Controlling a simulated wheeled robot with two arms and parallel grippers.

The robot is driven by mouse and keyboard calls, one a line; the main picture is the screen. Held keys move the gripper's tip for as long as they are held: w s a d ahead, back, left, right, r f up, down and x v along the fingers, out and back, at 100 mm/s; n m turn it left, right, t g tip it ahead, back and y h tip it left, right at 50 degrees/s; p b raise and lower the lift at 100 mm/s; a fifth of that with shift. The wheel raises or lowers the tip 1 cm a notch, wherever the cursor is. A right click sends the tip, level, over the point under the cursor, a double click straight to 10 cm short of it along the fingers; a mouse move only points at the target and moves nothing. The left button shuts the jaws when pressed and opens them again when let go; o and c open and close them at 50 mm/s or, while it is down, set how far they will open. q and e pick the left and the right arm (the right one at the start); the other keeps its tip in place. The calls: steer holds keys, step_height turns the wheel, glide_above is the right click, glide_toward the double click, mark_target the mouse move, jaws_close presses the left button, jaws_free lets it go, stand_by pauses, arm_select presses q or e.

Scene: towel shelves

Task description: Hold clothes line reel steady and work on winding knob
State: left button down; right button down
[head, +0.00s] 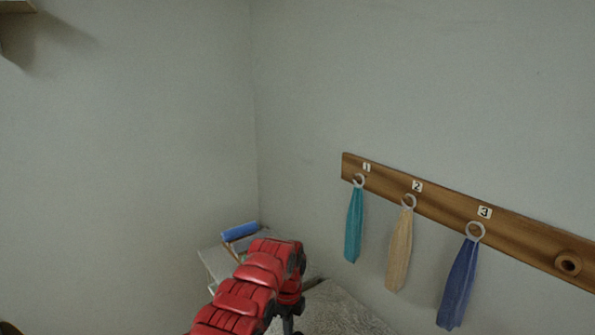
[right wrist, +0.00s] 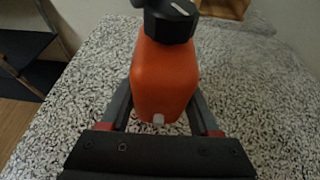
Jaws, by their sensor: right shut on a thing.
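In the right wrist view, an orange body (right wrist: 164,72) with a dark knob-like top (right wrist: 170,20) stands between the fingers of my right gripper (right wrist: 162,100). The top carries a pale mark. I take this to be the clothes line reel, but no line shows. My right gripper is shut on the orange body, with one finger on each side. In the head view a red arm of mine (head: 262,275) reaches in from the bottom; I cannot tell which arm it is. Its fingers and the reel are not visible there. My left gripper is not identifiable in either view.
A speckled surface (right wrist: 250,100) surrounds the orange body. A wooden rail (head: 520,237) holds teal (head: 354,225), tan (head: 400,250) and blue (head: 459,285) towels on rings. A small stand (head: 215,262) with a blue roll (head: 240,231) is near the corner.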

arm_select(q)
steer(key=shift+a, duration=0.1)
steer(key=shift+a+r, duration=0.1)
steer(key=shift+r, duration=0.55)
step_height(320, 180, up, 4)
steer(key=shift+r, duration=0.35)
steer(key=shift+a+f, duration=0.15)
steer(key=shift+f, duration=2.85)
steer(key=shift+s+d, duration=0.2)
steer(key=shift+d, duration=0.6)
